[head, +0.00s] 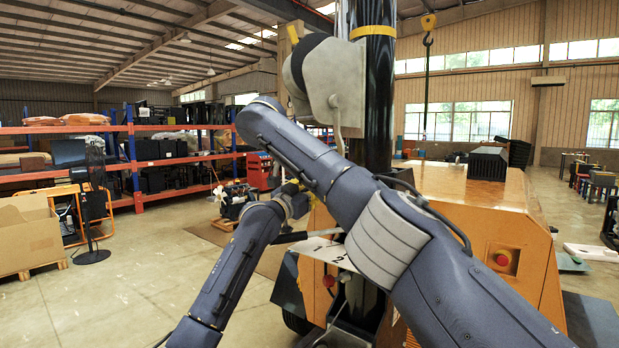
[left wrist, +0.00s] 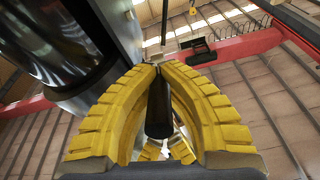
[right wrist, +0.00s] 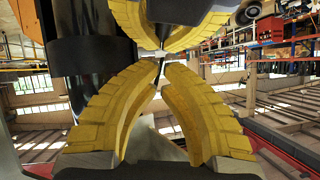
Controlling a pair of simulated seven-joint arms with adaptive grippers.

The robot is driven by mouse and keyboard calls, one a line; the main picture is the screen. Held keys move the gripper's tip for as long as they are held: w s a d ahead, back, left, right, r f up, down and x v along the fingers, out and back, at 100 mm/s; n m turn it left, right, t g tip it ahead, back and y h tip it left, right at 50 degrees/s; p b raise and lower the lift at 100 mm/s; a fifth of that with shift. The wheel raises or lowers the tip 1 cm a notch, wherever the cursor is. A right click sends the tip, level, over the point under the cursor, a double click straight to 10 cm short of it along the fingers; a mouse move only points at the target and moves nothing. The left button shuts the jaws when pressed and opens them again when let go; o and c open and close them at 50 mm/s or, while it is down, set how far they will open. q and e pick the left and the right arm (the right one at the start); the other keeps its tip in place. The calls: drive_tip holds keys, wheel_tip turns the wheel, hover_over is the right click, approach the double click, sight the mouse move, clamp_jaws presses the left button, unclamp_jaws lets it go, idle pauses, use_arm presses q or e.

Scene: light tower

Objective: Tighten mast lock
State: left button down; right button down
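The black mast (head: 376,100) stands upright at the top centre of the head view, with a grey metal fitting (head: 335,82) on its left. My left gripper (head: 296,190) is partly hidden behind my right arm. In the left wrist view my left gripper (left wrist: 158,64) has its yellow fingertips closed together at a small black handle, seemingly the mast lock (left wrist: 158,112). In the right wrist view my right gripper (right wrist: 160,62) has its fingertips almost together at the same small part, facing the left fingers. My right gripper is hidden in the head view.
The orange machine body (head: 465,205) stands right of the mast, with a red button (head: 502,260). A crane hook (head: 428,38) hangs at the upper right. A fan (head: 92,200), a cardboard box (head: 28,232) and shelves (head: 160,155) stand left. The floor at left is partly clear.

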use_arm(q)
drive_tip(key=shift+a, duration=0.1)
use_arm(e)
drive_tip(key=shift+w+a+f, duration=0.1)
drive_tip(key=shift+w+f, duration=0.2)
drive_tip(key=shift+f, duration=0.55)
drive_tip(key=shift+w+f, duration=0.25)
drive_tip(key=shift+f, duration=0.55)
drive_tip(key=shift+f, duration=0.1)
